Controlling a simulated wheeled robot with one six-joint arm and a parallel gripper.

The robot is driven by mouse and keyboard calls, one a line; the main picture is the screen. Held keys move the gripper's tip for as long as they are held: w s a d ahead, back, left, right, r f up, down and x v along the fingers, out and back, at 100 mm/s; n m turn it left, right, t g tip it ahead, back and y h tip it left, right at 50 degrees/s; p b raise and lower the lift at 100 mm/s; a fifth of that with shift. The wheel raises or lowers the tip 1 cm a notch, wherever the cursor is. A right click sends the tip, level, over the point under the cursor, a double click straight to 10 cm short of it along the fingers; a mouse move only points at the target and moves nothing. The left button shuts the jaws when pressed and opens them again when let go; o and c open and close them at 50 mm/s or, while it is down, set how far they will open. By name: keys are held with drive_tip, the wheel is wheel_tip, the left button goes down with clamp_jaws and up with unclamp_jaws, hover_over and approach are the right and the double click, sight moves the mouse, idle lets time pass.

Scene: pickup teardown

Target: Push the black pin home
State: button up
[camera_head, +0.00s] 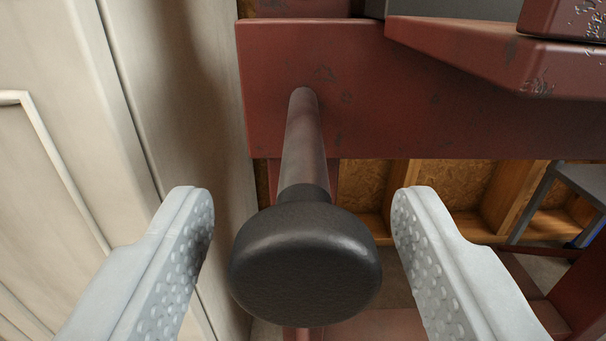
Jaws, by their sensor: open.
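The black pin shows in the head camera view as a wide round black head (305,265) on a dark grey shaft (303,150). The shaft runs away from me to a worn red beam (300,60), and its far end meets the beam's face. A long stretch of shaft shows between the head and the beam. My gripper (303,220) is open, with one pale grey studded finger on each side of the pin. Both fingers stand apart from the head, with a gap on each side. Whether the shaft enters a hole is hard to tell.
A cream panel (60,190) stands close on the left, beside my left finger. A red plate (490,60) juts out at the upper right. Below the beam there is open room, with wooden framing (465,190) and a grey stand (580,185) farther back.

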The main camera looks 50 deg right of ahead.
sight(303, 112)
drive_tip(key=shift+w+d, duration=0.15)
drive_tip(key=shift+d, duration=0.05)
clamp_jaws()
drive_tip(key=x, duration=0.8)
drive_tip(key=shift+w+d, duration=0.15)
drive_tip(key=shift+d, duration=0.05)
drive_tip(key=shift+w+d+r, duration=0.1)
drive_tip(key=shift+w+d, duration=0.15)
unclamp_jaws()
drive_tip(key=shift+d, duration=0.15)
